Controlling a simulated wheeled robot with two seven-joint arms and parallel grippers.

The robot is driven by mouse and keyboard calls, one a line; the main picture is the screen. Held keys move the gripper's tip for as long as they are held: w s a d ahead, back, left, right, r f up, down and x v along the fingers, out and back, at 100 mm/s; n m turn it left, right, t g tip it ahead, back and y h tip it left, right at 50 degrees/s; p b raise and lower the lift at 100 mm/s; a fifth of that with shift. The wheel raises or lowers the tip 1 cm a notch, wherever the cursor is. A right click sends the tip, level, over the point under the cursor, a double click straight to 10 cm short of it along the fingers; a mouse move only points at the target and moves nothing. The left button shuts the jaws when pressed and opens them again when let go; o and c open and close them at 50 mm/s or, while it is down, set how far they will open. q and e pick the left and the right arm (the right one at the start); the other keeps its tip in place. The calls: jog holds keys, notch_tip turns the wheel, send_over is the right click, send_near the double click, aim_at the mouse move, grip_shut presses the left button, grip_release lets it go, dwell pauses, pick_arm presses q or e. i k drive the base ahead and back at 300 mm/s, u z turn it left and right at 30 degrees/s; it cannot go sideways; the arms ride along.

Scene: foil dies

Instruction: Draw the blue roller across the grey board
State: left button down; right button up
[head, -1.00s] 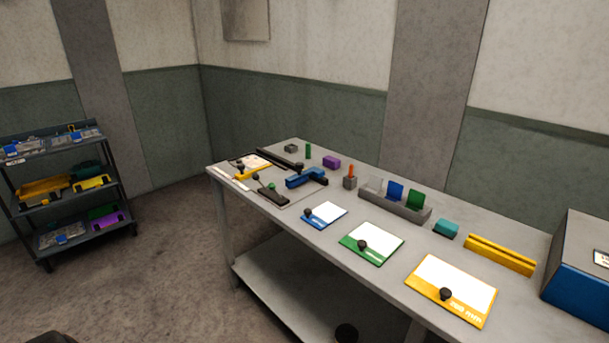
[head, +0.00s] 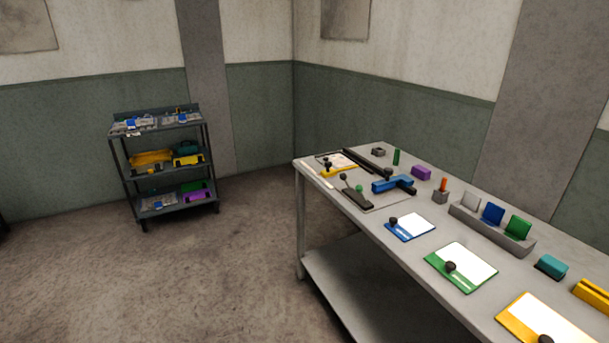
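The blue roller (head: 391,184), a blue block with a dark end, lies at the far end of the workbench. It appears to rest on the grey board (head: 384,203), a flat sheet whose colour is close to the bench top. A dark bar with knobs (head: 356,198) and a yellow piece with a dark knob (head: 339,171) lie on or beside the board; I cannot tell which. Neither of my grippers is in view.
The workbench (head: 466,313) also holds blue (head: 411,229), green (head: 476,274) and yellow (head: 522,312) framed plates, a grey slotted rack (head: 490,233) and small blocks. A shelf cart (head: 161,171) stands at the left wall. The floor between them is clear.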

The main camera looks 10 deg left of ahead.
aim_at(390, 181)
jog(key=u, duration=0.9)
jog(key=i, duration=2.7)
jog(key=z, duration=2.6)
jog(key=i, duration=0.45)
jog(key=k, duration=0.45)
jog(key=u, duration=0.4)
